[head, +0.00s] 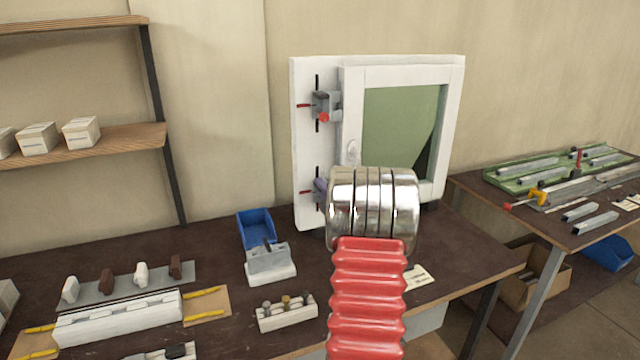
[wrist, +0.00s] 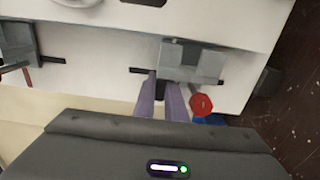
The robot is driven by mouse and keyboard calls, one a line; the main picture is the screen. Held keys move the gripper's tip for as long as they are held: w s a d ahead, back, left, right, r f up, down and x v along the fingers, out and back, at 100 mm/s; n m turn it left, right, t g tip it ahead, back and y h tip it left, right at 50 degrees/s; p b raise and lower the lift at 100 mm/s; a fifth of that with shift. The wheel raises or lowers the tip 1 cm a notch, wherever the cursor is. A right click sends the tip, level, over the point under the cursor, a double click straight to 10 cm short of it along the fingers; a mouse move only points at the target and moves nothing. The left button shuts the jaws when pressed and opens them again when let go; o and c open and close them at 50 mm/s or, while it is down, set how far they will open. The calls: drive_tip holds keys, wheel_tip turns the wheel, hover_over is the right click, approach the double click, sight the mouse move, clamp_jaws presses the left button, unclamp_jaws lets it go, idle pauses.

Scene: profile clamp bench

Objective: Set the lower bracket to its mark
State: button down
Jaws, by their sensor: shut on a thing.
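The lower bracket (wrist: 190,62) is a grey block with a red knob (wrist: 201,105), on a dark slot in the white board. In the wrist view my gripper (wrist: 161,88) has its two purple fingers at the bracket's near left part, shut on it. In the head view my arm hides most of the bracket, and a bit of purple finger (head: 320,186) shows. A short red mark (head: 305,192) lies left of the lower slot. How exactly the bracket lines up with it cannot be told.
The upper bracket (head: 322,103) with its red knob sits on its own slot beside another red mark. A white window frame (head: 452,120) stands right of the brackets. On the dark bench are a blue bin (head: 256,227) and a grey-white fixture (head: 270,265).

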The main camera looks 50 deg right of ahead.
drive_tip(key=c, duration=1.8)
unclamp_jaws()
drive_tip(key=shift+s, duration=0.15)
drive_tip(key=v, duration=1.3)
drive_tip(key=shift+s+a, duration=0.2)
